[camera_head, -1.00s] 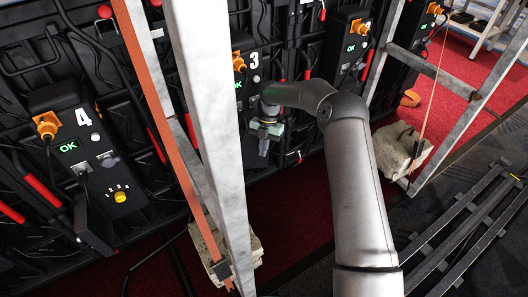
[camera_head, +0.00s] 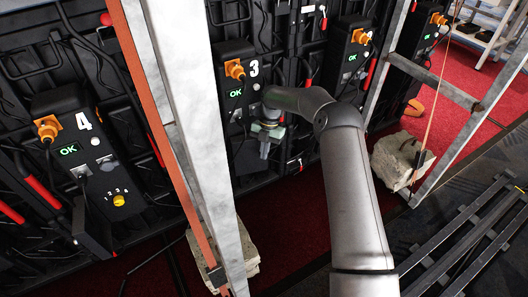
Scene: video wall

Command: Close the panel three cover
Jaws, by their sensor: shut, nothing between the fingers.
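Panel three (camera_head: 237,80) is a black box on the back of the wall, marked with a white 3. It has an orange connector (camera_head: 235,69) and a lit green OK display (camera_head: 237,93). My gripper (camera_head: 264,152) points down in front of the lower right part of the panel. It is shut and empty. My arm and gripper hide part of the panel's lower half. I cannot make out the cover of panel three clearly, nor whether the gripper touches it.
A grey upright post (camera_head: 190,130) with an orange strap stands just left of panel three. Panel four (camera_head: 75,150), with a yellow knob, is at the left. Red carpet lies below.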

